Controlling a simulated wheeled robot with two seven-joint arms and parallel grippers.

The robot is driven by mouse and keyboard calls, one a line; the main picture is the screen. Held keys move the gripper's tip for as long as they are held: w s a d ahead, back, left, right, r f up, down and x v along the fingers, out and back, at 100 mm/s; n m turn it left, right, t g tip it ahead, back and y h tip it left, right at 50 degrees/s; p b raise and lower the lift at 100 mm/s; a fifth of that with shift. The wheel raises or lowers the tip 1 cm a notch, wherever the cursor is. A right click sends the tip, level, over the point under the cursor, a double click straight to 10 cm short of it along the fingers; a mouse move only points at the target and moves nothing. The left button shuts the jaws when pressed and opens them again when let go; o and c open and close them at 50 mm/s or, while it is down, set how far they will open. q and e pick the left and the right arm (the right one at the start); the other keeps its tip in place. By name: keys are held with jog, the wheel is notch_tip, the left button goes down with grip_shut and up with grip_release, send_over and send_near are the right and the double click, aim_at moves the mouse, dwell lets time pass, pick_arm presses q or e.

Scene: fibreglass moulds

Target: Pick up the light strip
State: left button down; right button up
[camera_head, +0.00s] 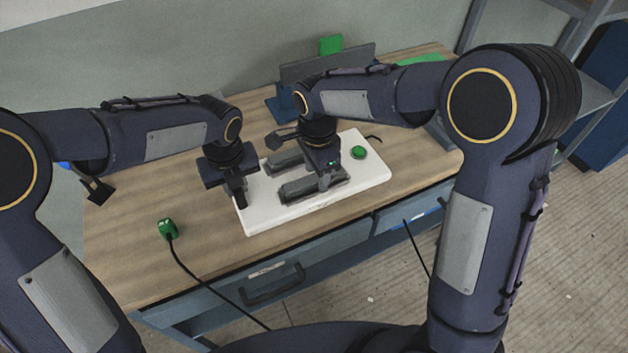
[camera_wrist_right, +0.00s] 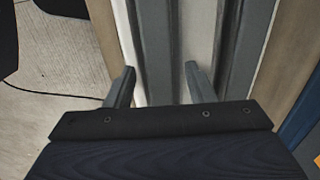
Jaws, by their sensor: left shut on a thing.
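A white board (camera_head: 262,217) lies on the wooden table and carries two grey bars, a front bar (camera_head: 300,190) and a back bar (camera_head: 282,163). I cannot tell which part is the light strip. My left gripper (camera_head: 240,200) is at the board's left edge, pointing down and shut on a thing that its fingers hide. My right gripper (camera_head: 324,182) is above the front bar. In the right wrist view its fingers (camera_wrist_right: 159,86) are apart, over a grey bar (camera_wrist_right: 156,50) beside the white surface (camera_wrist_right: 198,35); contact is unclear.
A green button (camera_head: 358,152) sits at the board's right part. A green plug-like object (camera_head: 168,229) with a black cable lies on the table (camera_head: 130,255) at the front left. A grey panel (camera_head: 335,62) stands behind. The table's left part is mostly clear.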

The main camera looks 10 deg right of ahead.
jog(key=c, duration=1)
jog(key=shift+r, duration=0.1)
notch_tip(320, 180, up, 10)
jog(key=shift+f, duration=0.1)
pick_arm(q)
jog(key=c, duration=1.2)
grip_release()
jog(key=shift+r, duration=0.1)
jog(key=r, duration=0.4)
jog(key=s+r, duration=0.1)
jog(key=r, duration=0.6)
jog(key=shift+s+d+r, duration=0.2)
jog(key=shift+d+r, duration=0.05)
jog(key=shift+r, duration=0.15)
